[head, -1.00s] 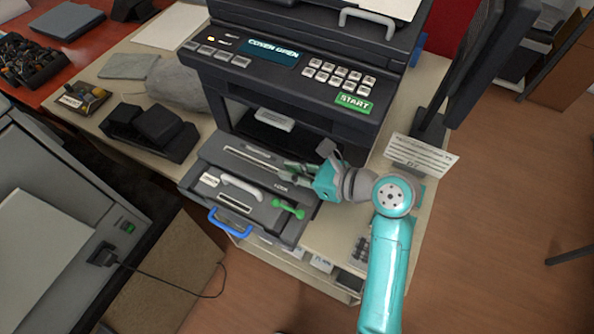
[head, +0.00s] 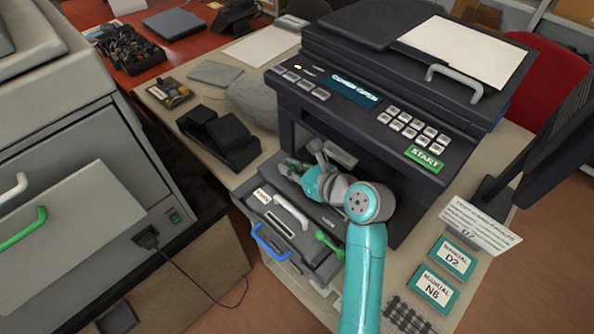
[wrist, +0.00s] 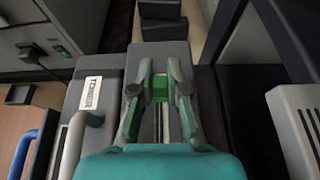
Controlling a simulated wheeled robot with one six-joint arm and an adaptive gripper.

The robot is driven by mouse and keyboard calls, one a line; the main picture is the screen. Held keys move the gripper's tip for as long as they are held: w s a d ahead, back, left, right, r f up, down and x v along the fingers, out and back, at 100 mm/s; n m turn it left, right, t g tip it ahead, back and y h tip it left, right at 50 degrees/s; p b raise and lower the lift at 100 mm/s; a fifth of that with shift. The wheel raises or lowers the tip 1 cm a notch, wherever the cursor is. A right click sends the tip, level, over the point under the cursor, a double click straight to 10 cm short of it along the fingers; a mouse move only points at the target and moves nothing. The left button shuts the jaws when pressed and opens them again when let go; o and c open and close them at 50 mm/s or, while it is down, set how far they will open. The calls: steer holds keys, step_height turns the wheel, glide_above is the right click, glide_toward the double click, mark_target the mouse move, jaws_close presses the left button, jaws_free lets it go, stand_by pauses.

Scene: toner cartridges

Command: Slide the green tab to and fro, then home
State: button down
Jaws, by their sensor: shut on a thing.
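The green tab (wrist: 160,84) shows in the wrist view between my fingertips, over a slot in the top of the dark grey cartridge unit (wrist: 102,68). My gripper (wrist: 160,80) is shut on the tab. The slot runs back from the tab toward my wrist; beyond the tab is the unit's plain far end. The tab itself is largely hidden there.
The unit also carries a pale handle (head: 291,212), a blue handle (head: 270,242) and a green lever (head: 329,245). The printer body stands close behind my gripper. A black stand (head: 218,137) is to the left; manuals (head: 445,262) and a paper sign (head: 480,225) are to the right.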

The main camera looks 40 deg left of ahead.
steer(key=shift+s+a, duration=0.1)
steer(key=c, duration=1.1)
jaws_free()
steer(key=shift+a, duration=0.15)
steer(key=shift+d+r, duration=0.1)
steer(key=shift+d, duration=0.35)
steer(key=v, duration=1.1)
steer(key=shift+d, duration=0.1)
